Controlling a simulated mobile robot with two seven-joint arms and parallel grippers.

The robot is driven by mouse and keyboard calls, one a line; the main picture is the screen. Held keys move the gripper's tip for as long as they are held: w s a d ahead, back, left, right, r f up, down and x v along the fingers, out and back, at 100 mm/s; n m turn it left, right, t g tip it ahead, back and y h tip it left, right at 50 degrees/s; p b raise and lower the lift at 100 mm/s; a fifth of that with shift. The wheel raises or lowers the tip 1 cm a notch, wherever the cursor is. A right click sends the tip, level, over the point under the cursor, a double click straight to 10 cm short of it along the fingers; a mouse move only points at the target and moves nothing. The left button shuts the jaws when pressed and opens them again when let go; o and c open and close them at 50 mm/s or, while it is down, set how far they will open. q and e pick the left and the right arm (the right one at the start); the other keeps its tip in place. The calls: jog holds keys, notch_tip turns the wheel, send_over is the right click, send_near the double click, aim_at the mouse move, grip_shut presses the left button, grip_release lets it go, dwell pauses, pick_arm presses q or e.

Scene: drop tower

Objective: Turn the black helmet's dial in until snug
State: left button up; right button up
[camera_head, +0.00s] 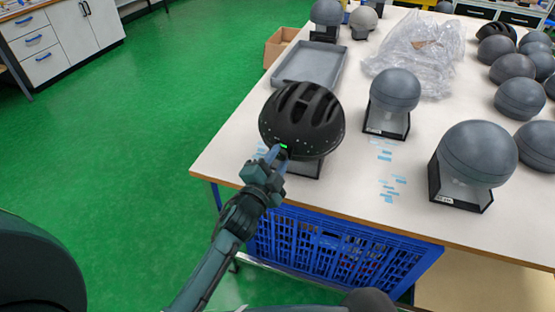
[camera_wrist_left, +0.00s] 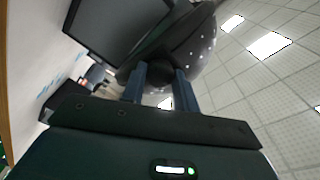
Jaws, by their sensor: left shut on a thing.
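The black helmet (camera_head: 302,120) sits on a headform whose dark stand (camera_head: 305,167) shows below it, near the table's left front corner. The helmet also shows in the left wrist view (camera_wrist_left: 200,45), with small pale dots on its shell. My left gripper (camera_head: 276,153) reaches the helmet's lower rear edge from the front. In the left wrist view its two blue fingers (camera_wrist_left: 160,80) are closed on a dark round knob, the dial (camera_wrist_left: 133,70), at the helmet's rear. The dial is mostly hidden by the fingers. My right gripper is not seen.
Grey headforms on stands (camera_head: 396,90) (camera_head: 476,154) stand to the right on the white table (camera_head: 340,195). Behind are a grey tray (camera_head: 310,65), clear plastic wrap (camera_head: 415,50) and a cardboard box (camera_head: 279,45). A blue crate (camera_head: 330,250) sits below the front edge.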

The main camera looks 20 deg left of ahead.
pick_arm(q)
jog(key=o, duration=1)
jog(key=s, duration=0.4)
jog(key=s+a+b, duration=0.1)
jog(key=s, duration=0.8)
jog(key=shift+a+f, duration=0.1)
jog(key=shift+a, duration=0.15)
jog(key=shift+s+f, duration=0.1)
jog(key=s+d+f+n+g, duration=0.1)
jog(key=s+f+n+g, duration=0.1)
jog(key=s+f+n, duration=0.1)
jog(key=s+d+f+n+g+h+p, duration=0.1)
jog(key=s+f+n+g, duration=0.2)
jog(key=s+f, duration=0.1)
jog(key=s+d+f+n+g, duration=0.1)
jog(key=s+f+n+g, duration=0.1)
jog(key=s+f+n, duration=0.2)
jog(key=shift+s+d+f+g, duration=0.2)
jog(key=shift+f+g, duration=0.1)
jog(key=shift+f, duration=0.35)
